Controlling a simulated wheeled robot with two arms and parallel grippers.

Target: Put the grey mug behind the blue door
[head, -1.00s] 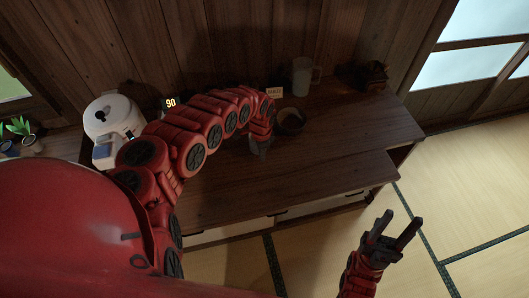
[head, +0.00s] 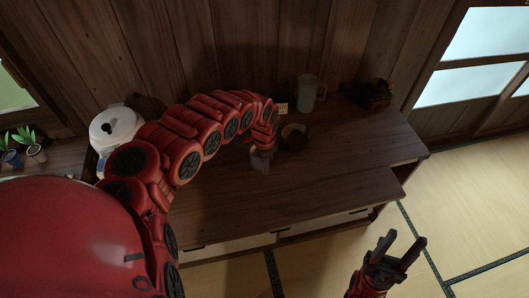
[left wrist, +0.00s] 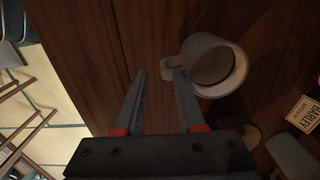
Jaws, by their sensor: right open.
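A grey mug (head: 295,138) stands on the dark wooden counter, just right of my left gripper (head: 262,160). In the left wrist view the mug (left wrist: 216,66) shows its open rim, with its handle pointing toward the fingers. My left gripper (left wrist: 160,75) is open, and its right fingertip overlaps the handle in the picture; I cannot tell if they touch. My right gripper (head: 404,245) is open and empty, over the tatami in front of the counter. No blue door can be made out.
A tall grey-green pitcher (head: 310,95) stands behind the mug. A small label card (left wrist: 303,114) reads "BARLEY". A dark object (head: 368,95) sits at the counter's back right. A white appliance (head: 115,128) and potted plants (head: 34,148) are at left. The counter's front right is clear.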

